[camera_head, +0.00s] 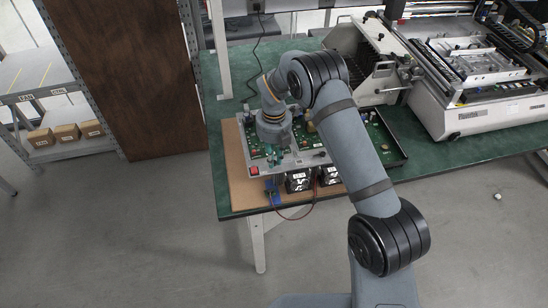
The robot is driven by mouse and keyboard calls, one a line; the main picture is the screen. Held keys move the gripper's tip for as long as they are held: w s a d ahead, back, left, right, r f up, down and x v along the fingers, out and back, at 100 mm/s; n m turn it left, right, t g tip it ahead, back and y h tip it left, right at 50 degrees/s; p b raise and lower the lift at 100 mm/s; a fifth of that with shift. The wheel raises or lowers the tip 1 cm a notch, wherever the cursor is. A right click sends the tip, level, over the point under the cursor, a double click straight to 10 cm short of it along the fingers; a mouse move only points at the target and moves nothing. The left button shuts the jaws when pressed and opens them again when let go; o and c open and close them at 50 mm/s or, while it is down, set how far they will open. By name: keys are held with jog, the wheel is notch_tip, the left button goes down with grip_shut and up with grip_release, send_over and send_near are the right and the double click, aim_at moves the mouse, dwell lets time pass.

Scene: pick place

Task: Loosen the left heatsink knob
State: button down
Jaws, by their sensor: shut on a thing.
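My gripper (274,154) points down at the left part of a grey fixture (292,163) on the green worktable. It is shut at the fixture's front left, where the left heatsink knob is; my gripper and wrist hide the knob, so its turn cannot be seen. A small dark part (320,154) on the fixture to the right may be another knob, too small to tell. Green circuit boards (253,143) lie in the fixture, partly hidden by my arm.
Two black fan-like units (298,182) and a blue part (272,191) with wires stand on the brown board (238,180) in front. A dark tray (392,146) lies right of the fixture. A large machine (470,75) fills the table's back right.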

jog(key=shift+s, duration=0.1)
jog(key=c, duration=1.8)
grip_release()
jog(key=shift+o, duration=0.3)
notch_tip(320, 180, up, 12)
notch_tip(320, 180, down, 12)
jog(key=shift+f, duration=0.1)
